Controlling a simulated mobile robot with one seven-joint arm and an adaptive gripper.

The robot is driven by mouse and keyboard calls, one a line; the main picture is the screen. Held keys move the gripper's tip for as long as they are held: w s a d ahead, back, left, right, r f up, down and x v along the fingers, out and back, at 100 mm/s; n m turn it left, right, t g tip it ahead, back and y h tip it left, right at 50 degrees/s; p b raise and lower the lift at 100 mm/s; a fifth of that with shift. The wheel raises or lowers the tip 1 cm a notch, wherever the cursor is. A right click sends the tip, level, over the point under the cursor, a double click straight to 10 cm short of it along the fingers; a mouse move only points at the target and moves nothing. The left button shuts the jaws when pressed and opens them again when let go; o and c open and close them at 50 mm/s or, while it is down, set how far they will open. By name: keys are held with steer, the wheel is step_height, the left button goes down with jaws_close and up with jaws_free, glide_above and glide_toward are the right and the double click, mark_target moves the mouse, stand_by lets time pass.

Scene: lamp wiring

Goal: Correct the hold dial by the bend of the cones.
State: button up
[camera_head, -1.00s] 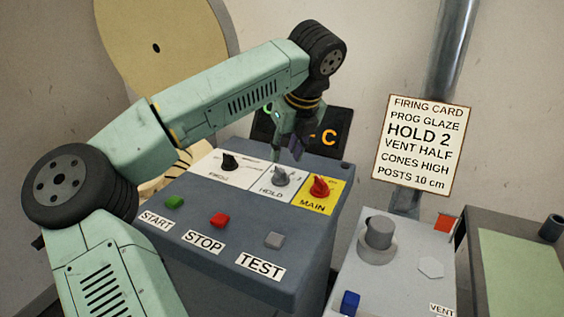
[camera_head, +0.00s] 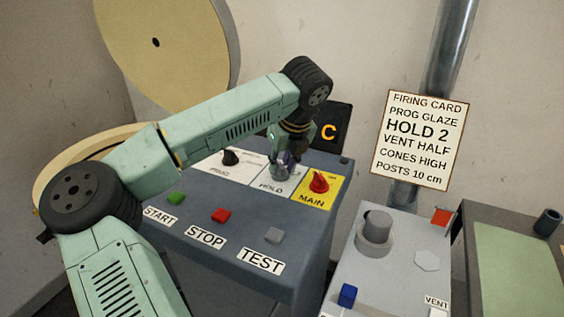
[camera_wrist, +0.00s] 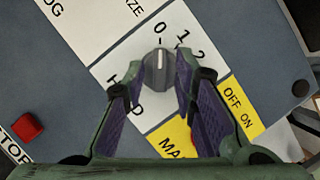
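The grey hold dial (camera_wrist: 159,72) sits on a white panel marked HOLD, with 0, 1 and 2 around it. In the wrist view its pale pointer line faces the 0 mark. My gripper (camera_wrist: 160,82) is open, with one purple-padded finger on each side of the dial and gaps still showing. In the head view my gripper (camera_head: 282,165) is down over the dial and partly hides it. The firing card (camera_head: 417,140) reads HOLD 2 and CONES HIGH. I cannot make out any cones.
The red main dial (camera_head: 319,182) on its yellow panel is close right of the hold dial. The black program dial (camera_head: 230,157) is to its left. Green start (camera_head: 176,199), red stop (camera_head: 221,215) and grey test (camera_head: 275,235) buttons line the console front.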

jaws_close()
steer(key=shift+s+a+f+b, duration=0.1)
steer(key=shift+f+b, duration=0.05)
steer(key=shift+b, duration=0.35)
steer(key=shift+a+f+m+t+h+b, duration=0.15)
steer(key=shift+m+t+h+b, duration=0.25)
steer(key=shift+m+b, duration=0.75)
steer(key=shift+m+h+b, duration=0.6)
steer(key=shift+m+b, duration=0.5)
steer(key=shift+m, duration=0.15)
steer(key=m, duration=0.2)
steer(key=m+h+b, duration=0.1)
steer(key=m, duration=0.1)
steer(key=shift+a+r+m+g+h, duration=0.2)
steer(key=shift+m+g+h, duration=0.1)
steer(key=shift+g, duration=0.1)
steer(key=shift+m+g+h+p, duration=0.45)
steer(key=shift+m+h, duration=0.25)
steer(key=shift+m, duration=1.4)
steer(key=shift+o, duration=2.1)
jaws_free()
